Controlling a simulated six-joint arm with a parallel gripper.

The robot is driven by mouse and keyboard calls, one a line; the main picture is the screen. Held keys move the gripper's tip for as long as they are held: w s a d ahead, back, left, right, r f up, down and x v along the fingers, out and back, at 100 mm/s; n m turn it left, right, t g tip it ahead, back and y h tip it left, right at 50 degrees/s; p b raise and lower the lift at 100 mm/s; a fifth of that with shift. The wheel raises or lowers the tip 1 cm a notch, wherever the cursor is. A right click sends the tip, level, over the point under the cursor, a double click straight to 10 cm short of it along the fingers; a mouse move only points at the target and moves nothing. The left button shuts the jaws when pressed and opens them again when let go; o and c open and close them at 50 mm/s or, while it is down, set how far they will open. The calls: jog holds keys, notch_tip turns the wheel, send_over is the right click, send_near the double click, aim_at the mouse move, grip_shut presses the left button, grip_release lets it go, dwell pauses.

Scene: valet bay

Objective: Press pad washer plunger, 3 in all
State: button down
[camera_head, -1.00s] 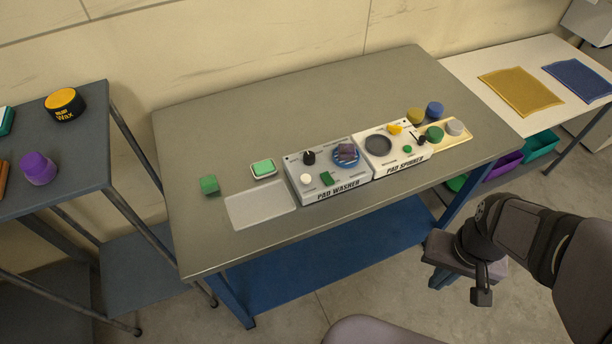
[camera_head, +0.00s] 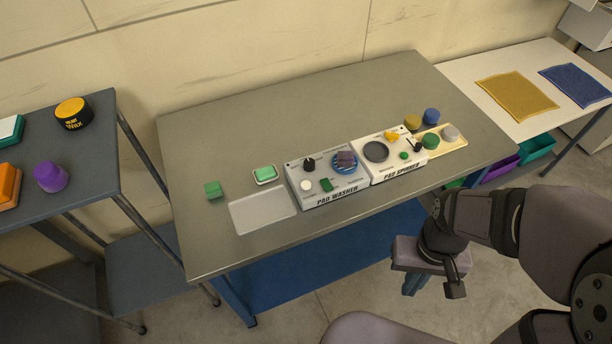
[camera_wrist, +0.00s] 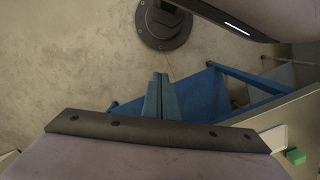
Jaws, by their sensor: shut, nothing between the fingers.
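The pad washer (camera_head: 322,183) is a light box on the grey bench, with its name on the front. I cannot tell which part is the plunger. My gripper (camera_head: 411,287) is shut and empty, pointing down over the floor in front of the bench, apart from the washer. In the wrist view its blue-grey fingers (camera_wrist: 160,95) are together; the washer is not identifiable there.
The pad spinner (camera_head: 395,160) adjoins the washer on the right, beside a yellow tray (camera_head: 455,143) of round pads. A clear tray (camera_head: 262,211), green block (camera_head: 213,189) and green sponge in a dish (camera_head: 265,174) lie left. The bench's back half is clear.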

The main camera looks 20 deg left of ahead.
jog(key=s+a+r+n+g+h+p, duration=0.1)
jog(key=a+r+n+p, duration=0.1)
jog(key=a+n+p, duration=0.1)
notch_tip(320, 180, up, 6)
jog(key=f+n+t+y+p, duration=0.1)
jog(key=n+t+y+p, duration=0.2)
jog(key=n+t+y, duration=0.85)
send_over(309, 188)
jog(key=n+g+h, duration=0.2)
jog(key=n+g, duration=0.1)
jog(key=g, duration=0.1)
jog(key=shift+r, duration=0.2)
jog(key=shift+f+b, duration=0.1)
jog(key=shift+b, duration=0.2)
notch_tip(309, 188, down, 9)
jog(key=b, duration=0.8)
